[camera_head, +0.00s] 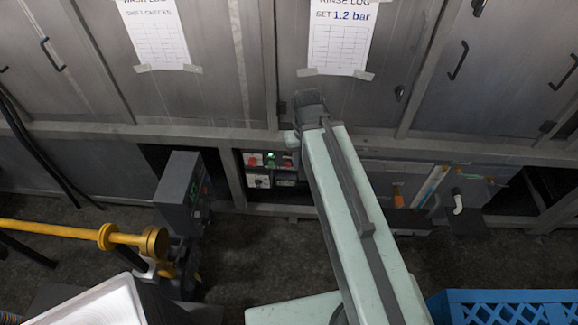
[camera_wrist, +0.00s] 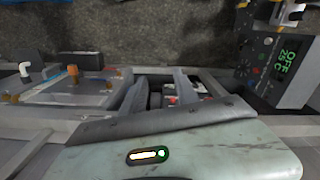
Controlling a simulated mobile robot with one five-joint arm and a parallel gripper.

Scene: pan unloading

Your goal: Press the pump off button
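The pump panel (camera_head: 270,180) sits low in the cabinet row, left of my arm in the head view. It carries red parts, a small lit green spot and a pale lower part. Which of these is the pump off button is too small to read. In the wrist view the panel's red parts (camera_wrist: 172,99) show just beyond my wrist housing, partly covered. My gripper (camera_wrist: 165,92) is near this panel in the wrist view. Grey finger-like shapes show there, but their gap is unclear. In the head view my arm hides the gripper. I see no clear contact with a button.
A dark control box (camera_head: 178,188) stands left of the panel; its display reads OFF 25 C in the wrist view (camera_wrist: 286,60). A yellow pipe (camera_head: 60,231) lies at left. A blue crate (camera_head: 505,307) is at lower right. An orange-handled valve (camera_head: 398,195) is right of my arm.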

